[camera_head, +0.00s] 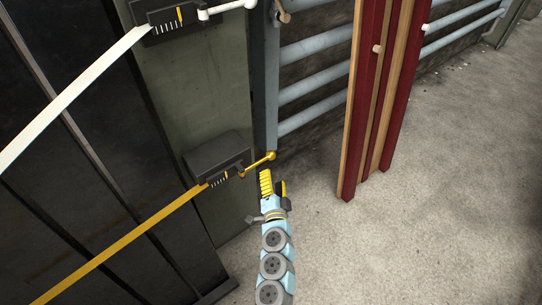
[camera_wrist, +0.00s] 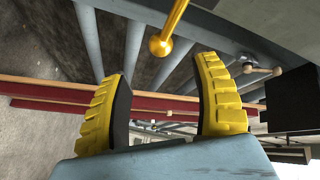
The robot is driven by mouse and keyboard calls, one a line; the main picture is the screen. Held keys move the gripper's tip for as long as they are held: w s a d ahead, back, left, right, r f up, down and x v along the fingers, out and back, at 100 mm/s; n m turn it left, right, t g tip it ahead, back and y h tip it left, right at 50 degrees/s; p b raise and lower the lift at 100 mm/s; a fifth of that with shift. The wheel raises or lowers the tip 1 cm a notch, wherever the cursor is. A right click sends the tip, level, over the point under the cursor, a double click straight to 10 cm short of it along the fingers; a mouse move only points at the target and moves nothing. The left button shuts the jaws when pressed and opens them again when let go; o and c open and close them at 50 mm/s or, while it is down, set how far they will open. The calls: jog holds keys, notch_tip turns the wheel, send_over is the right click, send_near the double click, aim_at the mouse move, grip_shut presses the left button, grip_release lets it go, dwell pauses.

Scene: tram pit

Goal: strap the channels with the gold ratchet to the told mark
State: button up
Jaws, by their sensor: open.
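My gripper (camera_head: 272,183) is open and empty just below the ball. In the wrist view the gold lever (camera_wrist: 168,32) points down between and beyond the yellow fingertips (camera_wrist: 165,75), apart from both.
A white-strap ratchet (camera_head: 165,20) with a white lever (camera_head: 228,8) sits higher on the post. Grey rails (camera_head: 315,85) stand behind. Red and wooden boards (camera_head: 375,95) lean at right. The concrete floor (camera_head: 440,200) is clear at lower right.

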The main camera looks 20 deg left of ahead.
aim_at(272, 159)
jog(key=shift+b+x, duration=1.5)
jog(key=shift+x, duration=3.55)
grip_shut()
jog(key=shift+d, duration=0.1)
